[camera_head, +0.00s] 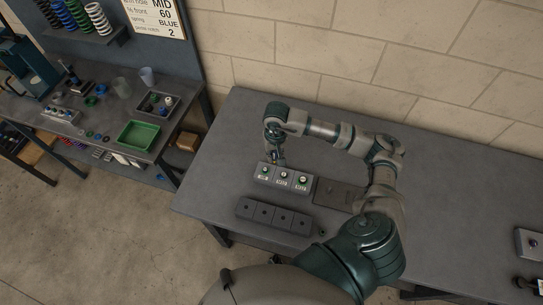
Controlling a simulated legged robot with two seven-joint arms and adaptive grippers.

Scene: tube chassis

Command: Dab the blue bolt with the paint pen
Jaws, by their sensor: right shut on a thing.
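My right gripper (276,154) points down over the left end of a light grey block (283,177) on the table. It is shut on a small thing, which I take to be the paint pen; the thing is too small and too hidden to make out. The block carries several upright bolts with round heads and greenish rings, with small labels on its front. I cannot tell which bolt is the blue one, or whether the gripper's thing touches a bolt. My left gripper is not in view.
A dark block with several holes (274,216) lies in front of the light block. A flat dark tray (338,194) lies to its right. A grey box (528,243) sits at the far right. The table (455,215) is clear between. A cluttered workbench (105,118) stands left.

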